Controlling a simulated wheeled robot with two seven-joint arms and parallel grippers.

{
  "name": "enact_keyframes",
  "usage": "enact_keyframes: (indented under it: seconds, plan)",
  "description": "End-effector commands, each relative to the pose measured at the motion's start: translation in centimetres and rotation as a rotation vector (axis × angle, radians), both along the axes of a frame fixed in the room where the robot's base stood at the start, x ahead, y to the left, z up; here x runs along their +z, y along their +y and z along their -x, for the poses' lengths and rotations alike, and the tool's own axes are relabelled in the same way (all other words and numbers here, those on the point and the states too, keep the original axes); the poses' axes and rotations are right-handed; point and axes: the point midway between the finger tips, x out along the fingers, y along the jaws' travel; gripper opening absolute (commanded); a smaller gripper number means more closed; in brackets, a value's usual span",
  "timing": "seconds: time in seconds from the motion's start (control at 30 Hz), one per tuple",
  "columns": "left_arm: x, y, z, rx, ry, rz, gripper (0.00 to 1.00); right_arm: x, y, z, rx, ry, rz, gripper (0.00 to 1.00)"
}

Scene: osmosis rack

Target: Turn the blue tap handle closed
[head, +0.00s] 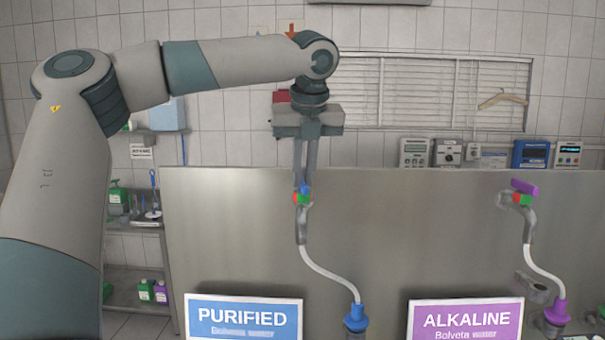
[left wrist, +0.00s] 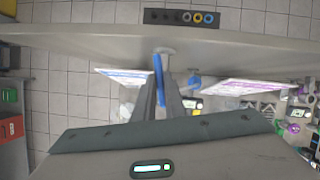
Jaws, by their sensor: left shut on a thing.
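The blue tap handle (head: 306,188) sits on top of the tap on the metal panel, above the PURIFIED sign. In the head view only a small part of it shows, beside red and green marks. My left gripper (head: 302,188) reaches down from above and is shut on the handle. In the left wrist view the blue handle (left wrist: 158,78) is a long thin bar between the fingers of my left gripper (left wrist: 162,92), lying roughly in line with them. A white hose runs from the tap spout to a blue fitting (head: 356,318). My right gripper is not in view.
A second tap with a purple handle (head: 524,187) stands to the right, above the ALKALINE sign (head: 466,320). The PURIFIED sign (head: 243,317) is below left of the blue tap. The metal panel (head: 410,235) is clear between the taps. Several small devices stand behind it.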

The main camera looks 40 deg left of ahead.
Motion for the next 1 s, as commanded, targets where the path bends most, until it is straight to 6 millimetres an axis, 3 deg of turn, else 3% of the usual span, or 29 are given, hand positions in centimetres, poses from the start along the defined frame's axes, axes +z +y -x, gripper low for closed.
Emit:
enact_keyframes:
  seconds: [1.0]
  plan:
    - [0.04,-0.16,-0.79,0.949,-0.001,-0.001,0.00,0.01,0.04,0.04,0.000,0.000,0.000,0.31]
